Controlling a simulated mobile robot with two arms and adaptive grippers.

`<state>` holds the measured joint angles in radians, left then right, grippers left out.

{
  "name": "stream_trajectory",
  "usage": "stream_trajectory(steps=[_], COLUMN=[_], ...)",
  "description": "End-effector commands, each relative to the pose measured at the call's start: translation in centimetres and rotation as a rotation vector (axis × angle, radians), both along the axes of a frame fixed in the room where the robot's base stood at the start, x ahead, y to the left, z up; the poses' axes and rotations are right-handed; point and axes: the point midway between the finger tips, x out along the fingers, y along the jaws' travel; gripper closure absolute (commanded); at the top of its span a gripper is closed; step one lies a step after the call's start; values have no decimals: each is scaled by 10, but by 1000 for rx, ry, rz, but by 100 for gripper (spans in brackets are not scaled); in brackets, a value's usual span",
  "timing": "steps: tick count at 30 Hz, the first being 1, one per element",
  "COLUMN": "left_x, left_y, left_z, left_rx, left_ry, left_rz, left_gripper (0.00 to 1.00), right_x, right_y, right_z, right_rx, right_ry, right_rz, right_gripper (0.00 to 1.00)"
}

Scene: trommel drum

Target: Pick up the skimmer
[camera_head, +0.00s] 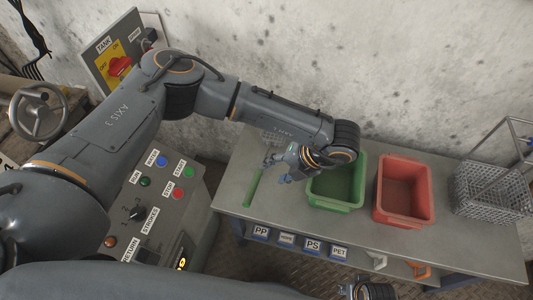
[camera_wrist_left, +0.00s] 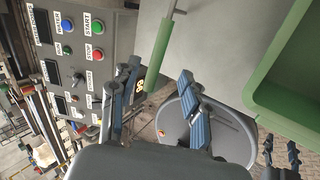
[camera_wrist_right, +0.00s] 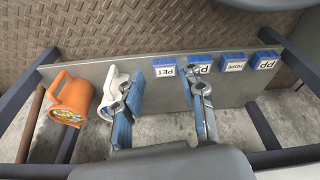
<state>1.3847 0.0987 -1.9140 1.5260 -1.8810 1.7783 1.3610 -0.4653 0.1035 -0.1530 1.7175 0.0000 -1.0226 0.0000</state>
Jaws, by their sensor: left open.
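The skimmer's green handle (camera_head: 253,188) lies on the left end of the grey table, slanting toward the front edge. Its head is mostly hidden by my left arm in the head view. My left gripper (camera_head: 275,170) is open and empty, just right of the handle and left of the green bin. In the left wrist view, the handle (camera_wrist_left: 158,50) appears beyond and between the open fingers (camera_wrist_left: 160,85), not touching them as far as I can tell. My right gripper (camera_wrist_right: 163,95) is open and empty above the lower shelf in the right wrist view.
A green bin (camera_head: 312,201), a red bin (camera_head: 378,212) and a wire basket (camera_head: 485,205) stand on the table (camera_head: 290,220). A control panel (camera_head: 165,205) is left of it. The lower shelf (camera_wrist_right: 228,115) holds an orange jug (camera_wrist_right: 68,105), a white jug (camera_wrist_right: 108,108) and blue labelled blocks.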

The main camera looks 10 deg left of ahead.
Motion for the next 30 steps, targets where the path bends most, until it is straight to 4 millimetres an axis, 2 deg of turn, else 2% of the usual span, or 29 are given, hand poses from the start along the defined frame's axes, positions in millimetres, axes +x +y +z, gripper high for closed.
stream_trajectory(steps=[3, 7, 16, 20, 25, 30], left_x=[1, 3, 6, 9, 13, 14], left_y=[15, 26, 37, 46, 59, 62], left_z=[-23, -42, -59, -72, -93, -97], left_rx=[2, -1, -3, -3, -3, -5], left_ry=[5, 6, 5, 7, 7, 7], left_rz=[3, 2, 2, 2, 2, 0], left_gripper=[53, 53, 53, 53, 53, 53], right_x=[2, 4, 5, 6, 9, 12], right_y=[0, 0, 1, 1, 2, 2], right_z=[5, 11, 16, 18, 29, 38], right_rx=[0, 1, 1, 1, 3, 4], right_ry=[-4, -8, -8, -10, -14, -24], right_rz=[-1, -1, -2, -2, -3, -4], right_gripper=[60, 60, 60, 60, 60, 60])
